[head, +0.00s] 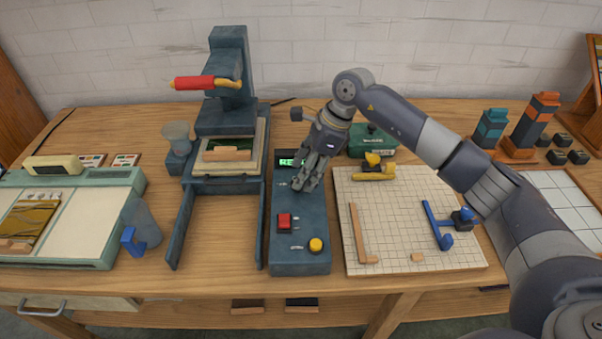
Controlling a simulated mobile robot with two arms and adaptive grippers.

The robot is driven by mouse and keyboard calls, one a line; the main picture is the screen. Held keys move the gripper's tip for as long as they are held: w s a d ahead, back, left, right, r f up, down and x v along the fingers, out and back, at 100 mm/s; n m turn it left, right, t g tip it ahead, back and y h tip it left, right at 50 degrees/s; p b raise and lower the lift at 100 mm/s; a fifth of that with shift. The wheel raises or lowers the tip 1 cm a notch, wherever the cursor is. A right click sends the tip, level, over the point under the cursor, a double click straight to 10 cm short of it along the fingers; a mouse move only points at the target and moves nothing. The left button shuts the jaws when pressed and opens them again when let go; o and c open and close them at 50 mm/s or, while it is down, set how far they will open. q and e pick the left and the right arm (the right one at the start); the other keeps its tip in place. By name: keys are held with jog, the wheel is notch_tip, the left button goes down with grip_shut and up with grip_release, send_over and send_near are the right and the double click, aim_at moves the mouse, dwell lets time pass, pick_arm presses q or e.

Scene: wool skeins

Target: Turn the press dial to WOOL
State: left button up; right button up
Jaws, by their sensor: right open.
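The blue-grey press (228,110) with a red handle (194,83) stands at the back, left of the middle. Its control box (288,255) lies to its right, with a lit green display (290,161), a red switch (285,221) and a yellow round knob (316,245). My right gripper (302,184) is open, pointing down over the upper part of the box, just below the display. It covers that part of the panel, and no dial with readable labels shows. I cannot tell whether the fingers touch anything. My left gripper is out of view.
A gridded board (400,240) with wooden, yellow and blue pieces lies right of the box. A green case (372,141) stands behind it. A pale green tray machine (85,230) is at left, with a clear funnel-like vessel (146,222) beside it.

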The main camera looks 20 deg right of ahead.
jog(key=shift+x, duration=1.15)
jog(key=shift+f, duration=0.1)
jog(key=c, duration=1)
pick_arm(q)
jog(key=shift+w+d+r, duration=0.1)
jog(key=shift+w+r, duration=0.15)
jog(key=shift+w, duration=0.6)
pick_arm(e)
jog(key=shift+c, duration=0.2)
